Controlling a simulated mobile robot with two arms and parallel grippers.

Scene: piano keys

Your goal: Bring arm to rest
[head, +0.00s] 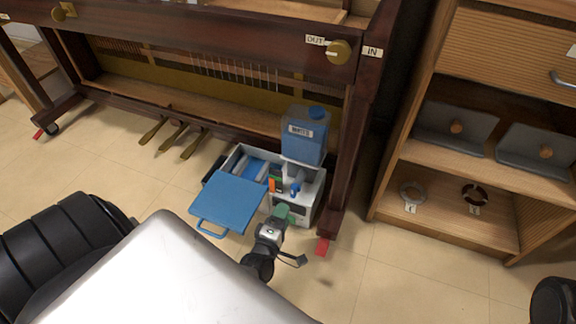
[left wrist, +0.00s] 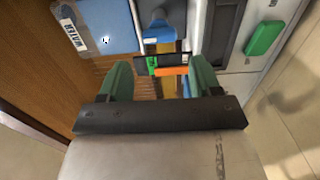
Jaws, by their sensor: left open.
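My left gripper (head: 284,212) is in front of the white machine (head: 312,196), which stands under the dark red-brown wooden frame. In the left wrist view my left gripper (left wrist: 160,80) shows two green fingers spread apart with nothing held between them. Beyond the fingers lie a small orange piece (left wrist: 170,70) and a green piece (left wrist: 141,66). Whether the fingertips touch the machine is hard to tell. My right gripper does not show.
A blue water tank (head: 305,138) sits on the machine. A blue panel with a handle (head: 228,200) sticks out at its left. A wooden shelf unit (head: 480,218) stands at the right. Brass pedals (head: 172,138) hang at the left. Tiled floor (head: 395,270) between them is clear.

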